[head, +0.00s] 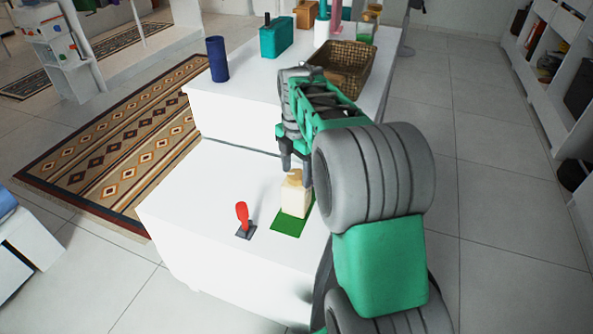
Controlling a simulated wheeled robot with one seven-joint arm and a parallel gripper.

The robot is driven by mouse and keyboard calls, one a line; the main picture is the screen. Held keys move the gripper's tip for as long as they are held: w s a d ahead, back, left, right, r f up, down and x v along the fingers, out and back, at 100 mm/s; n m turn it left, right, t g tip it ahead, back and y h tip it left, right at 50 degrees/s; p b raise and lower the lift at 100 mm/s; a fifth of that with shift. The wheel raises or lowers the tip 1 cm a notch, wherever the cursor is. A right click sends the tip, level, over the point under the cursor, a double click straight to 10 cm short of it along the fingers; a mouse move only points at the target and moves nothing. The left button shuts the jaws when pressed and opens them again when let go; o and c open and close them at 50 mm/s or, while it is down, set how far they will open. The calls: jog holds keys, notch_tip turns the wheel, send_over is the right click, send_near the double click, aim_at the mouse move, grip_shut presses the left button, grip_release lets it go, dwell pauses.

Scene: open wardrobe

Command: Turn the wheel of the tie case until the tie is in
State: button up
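A cream box (295,200), which may be the tie case, stands on a green mat (287,224) on the low white surface. A tan piece (294,175) sits on top of it; I cannot tell whether this is the wheel. No tie can be made out. My gripper (297,172) points down at the top of the box, its two dark fingers apart. The fingertips are close to the tan piece, but I cannot tell whether they touch it. My arm hides the area to the right of the box.
A red-handled lever (242,217) on a grey plate stands left of the box. On the higher white surface behind are a wicker basket (343,66), a blue cup (217,59) and a teal container (276,37). The white surface left of the lever is clear.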

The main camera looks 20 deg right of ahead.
jog(key=c, duration=1.2)
jog(key=shift+r+m+p, duration=0.1)
jog(key=shift+m+p, duration=0.2)
jog(key=shift+p, duration=0.05)
jog(key=m+p, duration=0.3)
jog(key=shift+r, duration=0.15)
jog(key=m+p, duration=0.4)
jog(key=m, duration=0.1)
jog(key=shift+m+p, duration=0.3)
jog(key=shift+m, duration=0.1)
jog(key=m+p, duration=0.3)
jog(key=m, duration=0.3)
jog(key=m+p, duration=0.1)
jog(key=m, duration=0.1)
jog(key=m+p, duration=0.1)
jog(key=m, duration=0.1)
jog(key=shift+f, duration=0.25)
jog(key=shift+m, duration=0.3)
